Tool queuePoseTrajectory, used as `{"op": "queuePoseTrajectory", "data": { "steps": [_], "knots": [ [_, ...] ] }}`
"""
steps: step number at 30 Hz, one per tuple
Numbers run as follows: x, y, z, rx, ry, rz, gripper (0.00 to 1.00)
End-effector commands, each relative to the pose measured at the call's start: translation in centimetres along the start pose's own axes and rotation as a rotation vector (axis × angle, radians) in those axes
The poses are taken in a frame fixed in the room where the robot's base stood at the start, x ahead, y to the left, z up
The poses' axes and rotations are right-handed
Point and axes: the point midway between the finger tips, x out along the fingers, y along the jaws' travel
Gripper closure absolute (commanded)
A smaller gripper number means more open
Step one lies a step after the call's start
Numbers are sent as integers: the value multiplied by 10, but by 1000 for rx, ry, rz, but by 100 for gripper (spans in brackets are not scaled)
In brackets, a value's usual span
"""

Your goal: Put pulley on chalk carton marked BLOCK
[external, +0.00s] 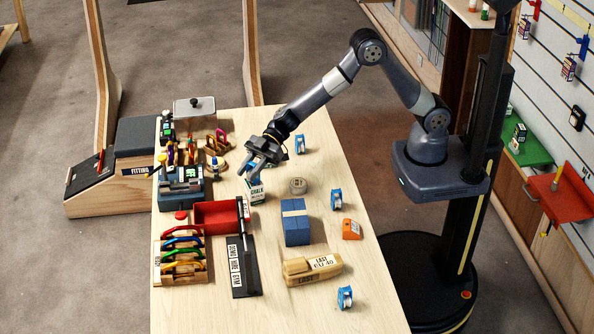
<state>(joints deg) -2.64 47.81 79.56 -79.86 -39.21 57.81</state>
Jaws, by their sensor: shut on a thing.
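My gripper (252,172) is above the left middle of the table, pointing down. It is shut on a small blue thing that looks like a pulley, mostly hidden among the fingers. A small white and green carton (257,194) with the word CHALK stands upright directly under the gripper. I cannot read BLOCK on it, and I cannot tell whether the held thing touches its top. Other blue pulleys stand on the table: one (300,145) behind, one (336,199) at the right, and one (345,297) at the front right.
A round grey-beige disc (298,186), a banded blue block (296,228) and an orange piece (351,229) lie right of the carton. A red tray (215,214), a rack of coloured carabiners (180,262) and a dark sign board (242,270) are to the left and front. Wooden lasts (312,268) lie in front.

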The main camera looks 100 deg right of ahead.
Motion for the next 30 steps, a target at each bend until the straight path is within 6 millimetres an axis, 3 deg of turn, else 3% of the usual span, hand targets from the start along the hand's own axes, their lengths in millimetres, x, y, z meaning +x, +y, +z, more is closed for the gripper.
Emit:
{"op": "queuePoseTrajectory", "data": {
  "steps": [3,4,11,22,30],
  "knots": [
    [2,0,4,0,-1,0,96],
    [1,0,3,-1,-1,0,70],
    [1,0,3,0,-1,0,51],
    [-5,0,0,1,0,1,50],
    [-53,1,0,0,1,3,50]
  ]
}}
